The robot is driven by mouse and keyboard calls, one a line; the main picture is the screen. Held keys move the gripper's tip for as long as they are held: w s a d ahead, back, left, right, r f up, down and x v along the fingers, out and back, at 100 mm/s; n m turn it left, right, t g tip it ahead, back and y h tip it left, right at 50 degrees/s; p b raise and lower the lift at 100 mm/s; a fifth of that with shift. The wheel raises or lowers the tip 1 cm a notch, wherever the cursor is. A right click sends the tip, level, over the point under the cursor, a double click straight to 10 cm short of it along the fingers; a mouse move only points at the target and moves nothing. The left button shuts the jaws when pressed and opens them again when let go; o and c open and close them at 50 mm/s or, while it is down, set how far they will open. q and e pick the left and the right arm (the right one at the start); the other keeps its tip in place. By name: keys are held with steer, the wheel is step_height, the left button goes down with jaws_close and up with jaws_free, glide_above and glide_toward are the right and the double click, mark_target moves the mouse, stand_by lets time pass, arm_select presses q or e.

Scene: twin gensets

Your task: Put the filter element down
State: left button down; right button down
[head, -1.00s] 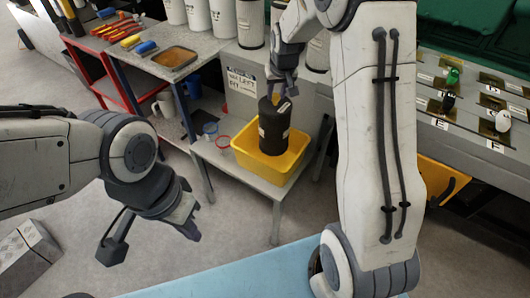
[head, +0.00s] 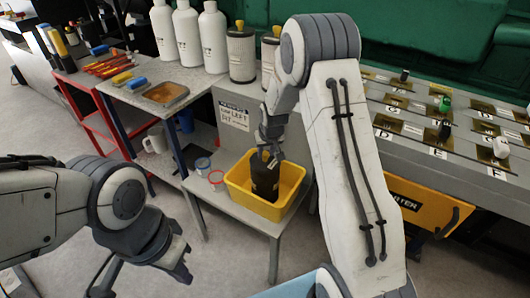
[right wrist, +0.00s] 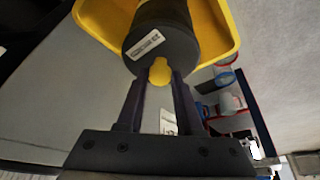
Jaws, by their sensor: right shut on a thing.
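The filter element (head: 265,179) is a dark cylinder with a small white label and a yellow knob on its top. It stands about upright inside the yellow bin (head: 276,210), its lower part hidden by the bin's front wall. My right gripper (head: 269,152) is above it. In the right wrist view its two fingers (right wrist: 160,88) are shut on the yellow knob of the filter element (right wrist: 165,32). Whether the filter element touches the bin's floor cannot be seen. My left gripper (head: 180,262) hangs at the lower left, away from the bin; its finger gap is not clear.
The bin stands on a low grey shelf (head: 248,221). White bottles (head: 188,35) and canisters (head: 241,52) stand on the bench above. A grey panel with labelled plates (head: 405,125) is at the right.

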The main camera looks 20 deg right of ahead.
steer(key=shift+r, duration=0.1)
steer(key=c, duration=0.5)
jaws_free()
steer(key=shift+c, duration=0.2)
